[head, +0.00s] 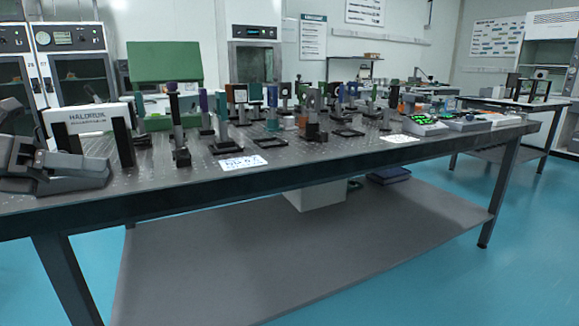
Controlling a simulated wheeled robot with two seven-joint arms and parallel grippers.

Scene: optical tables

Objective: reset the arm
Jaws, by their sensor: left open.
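My left gripper (97,138) is at the far left of the head view, over the near left end of the optical table (290,165). Its two dark fingers point up and stand wide apart, and I see nothing held between them. A white box with dark lettering (88,115) shows behind the fingers; I cannot tell whether they touch it. My left arm comes in low from the left edge. My right gripper does not show.
Several post-mounted optics (272,108) crowd the tabletop. A dark post (177,125) stands right of the gripper, near a white label card (243,162). A device with a green display (425,119) sits farther right. Blue floor (440,265) is open in front of the table.

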